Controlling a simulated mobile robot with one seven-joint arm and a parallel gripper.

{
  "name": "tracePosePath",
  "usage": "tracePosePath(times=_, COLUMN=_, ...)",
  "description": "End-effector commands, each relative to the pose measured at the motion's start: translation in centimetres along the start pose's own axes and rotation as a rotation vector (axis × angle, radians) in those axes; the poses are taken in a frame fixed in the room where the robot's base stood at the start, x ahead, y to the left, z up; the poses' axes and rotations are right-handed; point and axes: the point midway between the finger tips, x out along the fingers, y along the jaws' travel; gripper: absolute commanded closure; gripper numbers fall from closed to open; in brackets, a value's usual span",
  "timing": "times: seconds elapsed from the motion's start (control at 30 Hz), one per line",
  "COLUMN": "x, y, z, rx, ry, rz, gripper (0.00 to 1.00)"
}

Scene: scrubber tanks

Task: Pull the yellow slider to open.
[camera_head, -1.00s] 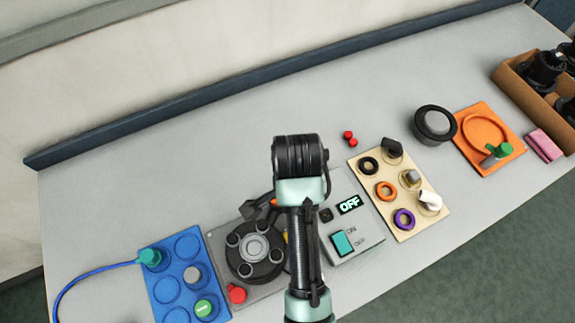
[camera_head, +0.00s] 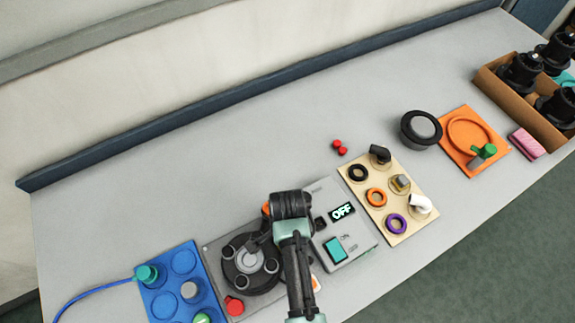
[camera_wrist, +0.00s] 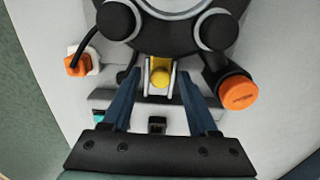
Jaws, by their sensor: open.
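The yellow slider (camera_wrist: 159,73) shows in the wrist view as a small rounded yellow piece between two pale rails, below a black round fixture. My gripper (camera_wrist: 159,84) is open, with its two dark blue fingers left and right of the slider. I see space between the slider and each finger; how far the tips are above it I cannot tell. In the head view my arm hides the slider and the fingers. The black round fixture (camera_head: 241,283) stands on a grey plate left of my wrist.
An orange-capped handle (camera_wrist: 238,92) lies close to the right finger. A blue tray (camera_head: 159,304) is at the left, a beige board (camera_head: 413,187) at the right.

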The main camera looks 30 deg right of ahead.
Motion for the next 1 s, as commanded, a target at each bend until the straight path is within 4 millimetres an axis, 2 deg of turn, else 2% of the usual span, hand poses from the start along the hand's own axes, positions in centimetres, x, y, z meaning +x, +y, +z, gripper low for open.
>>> tracePosePath(times=0.2, x=0.01, y=-0.04, z=-0.01, rx=0.0, ry=0.0, rz=-0.001, gripper=0.4)
tracePosePath(times=0.27, x=0.0, y=-0.04, z=-0.01, rx=0.0, ry=0.0, rz=-0.001, gripper=0.49)
tracePosePath(times=0.5, x=-0.02, y=-0.03, z=-0.01, rx=0.0, ry=0.0, rz=-0.001, gripper=0.92)
tracePosePath(times=0.57, x=-0.02, y=-0.03, z=-0.01, rx=0.0, ry=0.0, rz=-0.001, gripper=1.0)
tracePosePath(times=1.0, x=-0.02, y=-0.01, z=-0.02, rx=0.0, ry=0.0, rz=0.0, gripper=1.0)
